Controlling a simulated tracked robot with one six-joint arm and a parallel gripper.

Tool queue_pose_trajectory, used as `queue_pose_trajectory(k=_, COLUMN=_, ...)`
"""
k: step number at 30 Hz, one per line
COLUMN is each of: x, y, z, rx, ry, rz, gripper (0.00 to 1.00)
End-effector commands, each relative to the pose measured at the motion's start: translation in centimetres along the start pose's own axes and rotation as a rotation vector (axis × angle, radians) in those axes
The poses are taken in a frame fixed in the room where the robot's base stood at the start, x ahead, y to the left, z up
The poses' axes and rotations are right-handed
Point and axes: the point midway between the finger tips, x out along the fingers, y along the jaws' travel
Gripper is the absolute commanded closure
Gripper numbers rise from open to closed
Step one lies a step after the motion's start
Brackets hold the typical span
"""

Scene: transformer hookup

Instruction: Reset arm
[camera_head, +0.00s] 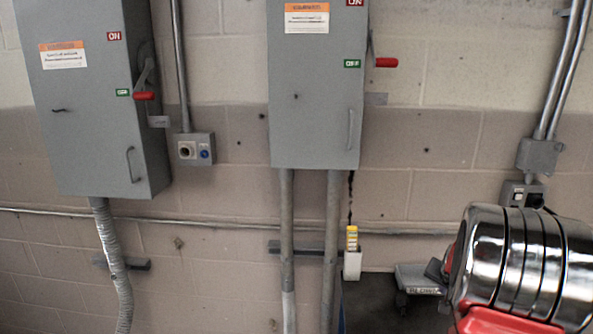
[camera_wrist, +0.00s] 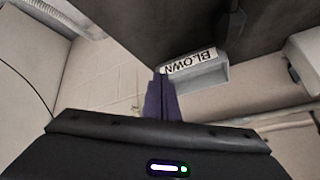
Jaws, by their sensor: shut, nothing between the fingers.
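My gripper (camera_wrist: 161,97) shows in the wrist view as two dark purple fingers closed together, with nothing between them. Its dark body with a lit white bar and green light fills the bottom of that view. The fingertips appear just left of a grey bin (camera_wrist: 205,79) with an upside-down BLOWN label; I cannot tell the depth between them. In the head view, a chrome and red part of my arm (camera_head: 530,262) is at the lower right; the gripper itself is out of that view.
Two grey switch boxes (camera_head: 90,120) (camera_head: 312,120) hang on the block wall, their red handles (camera_head: 144,96) (camera_head: 386,62) beside green OFF labels. A yellow-topped item (camera_head: 352,238) sits in a white holder (camera_head: 352,266). A grey labelled tray (camera_head: 420,280) lies left of my arm.

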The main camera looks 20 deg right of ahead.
Motion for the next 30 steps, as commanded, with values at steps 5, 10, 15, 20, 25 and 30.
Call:
queue_pose_trajectory(k=5, x=-4.9, y=-4.0, z=4.9, rx=-0.118, ry=-0.118, rz=-0.029, gripper=1.0)
queue_pose_trajectory(k=10, x=-9.6, y=-6.8, z=9.7, rx=-0.231, ry=-0.215, rz=-0.054, gripper=1.0)
queue_pose_trajectory(k=15, x=-14.3, y=-8.7, z=14.1, rx=-0.342, ry=-0.295, rz=-0.078, gripper=1.0)
queue_pose_trajectory(k=20, x=-18.7, y=-9.9, z=18.1, rx=-0.445, ry=-0.355, rz=-0.101, gripper=1.0)
queue_pose_trajectory(k=25, x=-23.0, y=-10.5, z=22.1, rx=-0.552, ry=-0.401, rz=-0.127, gripper=1.0)
queue_pose_trajectory(k=30, x=-27.0, y=-10.7, z=25.6, rx=-0.652, ry=-0.427, rz=-0.155, gripper=1.0)
